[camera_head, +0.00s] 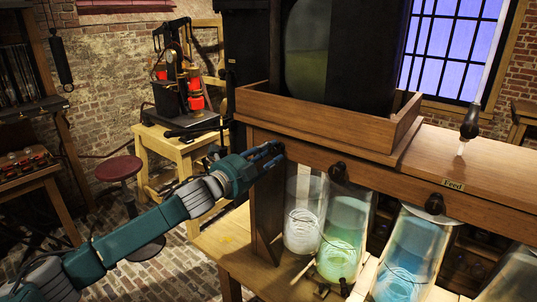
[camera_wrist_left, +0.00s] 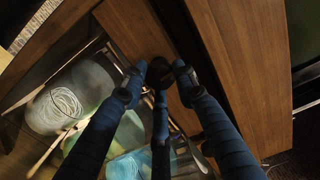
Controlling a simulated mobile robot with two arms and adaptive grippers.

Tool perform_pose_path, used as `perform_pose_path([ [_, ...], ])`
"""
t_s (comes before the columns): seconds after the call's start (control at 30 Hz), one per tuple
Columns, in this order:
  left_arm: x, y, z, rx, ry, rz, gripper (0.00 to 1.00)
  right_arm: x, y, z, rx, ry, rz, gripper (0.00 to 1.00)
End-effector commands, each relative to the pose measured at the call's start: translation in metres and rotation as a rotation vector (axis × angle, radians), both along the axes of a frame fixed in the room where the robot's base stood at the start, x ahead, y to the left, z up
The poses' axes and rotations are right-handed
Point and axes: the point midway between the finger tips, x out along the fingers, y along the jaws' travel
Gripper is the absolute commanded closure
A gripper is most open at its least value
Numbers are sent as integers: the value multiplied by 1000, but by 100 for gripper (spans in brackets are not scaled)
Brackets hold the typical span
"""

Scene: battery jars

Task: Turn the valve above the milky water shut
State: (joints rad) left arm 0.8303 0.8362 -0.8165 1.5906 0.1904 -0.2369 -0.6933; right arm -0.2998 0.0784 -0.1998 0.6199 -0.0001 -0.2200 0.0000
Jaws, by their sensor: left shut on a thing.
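The jar of milky water (camera_head: 304,217) is the leftmost in the row under the wooden beam; it shows at left in the left wrist view (camera_wrist_left: 58,108). My left gripper (camera_head: 276,150) reaches to the beam's left end, just above this jar. In the wrist view the left gripper (camera_wrist_left: 159,74) is shut on a dark valve knob (camera_wrist_left: 158,78) on the beam's front face, fingers on both sides. In the head view the fingers hide this knob. How far the valve is turned cannot be told. My right gripper is not in view.
Two more dark knobs (camera_head: 338,172) (camera_head: 435,203) stick out along the beam to the right. A green jar (camera_head: 342,240) and a blue jar (camera_head: 412,255) stand beside the milky one. A wooden tray (camera_head: 330,122) sits above the beam. A red stool (camera_head: 119,169) stands at left.

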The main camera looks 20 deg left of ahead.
Motion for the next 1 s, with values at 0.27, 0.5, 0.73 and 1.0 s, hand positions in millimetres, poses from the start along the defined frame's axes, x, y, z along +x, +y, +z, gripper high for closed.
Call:
perform_pose_path([
  [0.27,-1,-3,-1,-1,2,-6,52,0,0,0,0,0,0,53],
  [0.5,-4,0,-2,-1,4,-3,52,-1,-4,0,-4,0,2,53],
  [0.73,-38,12,-4,2,6,-3,52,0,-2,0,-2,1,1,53],
  [1.0,-91,28,-3,4,5,-6,52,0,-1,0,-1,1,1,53],
])
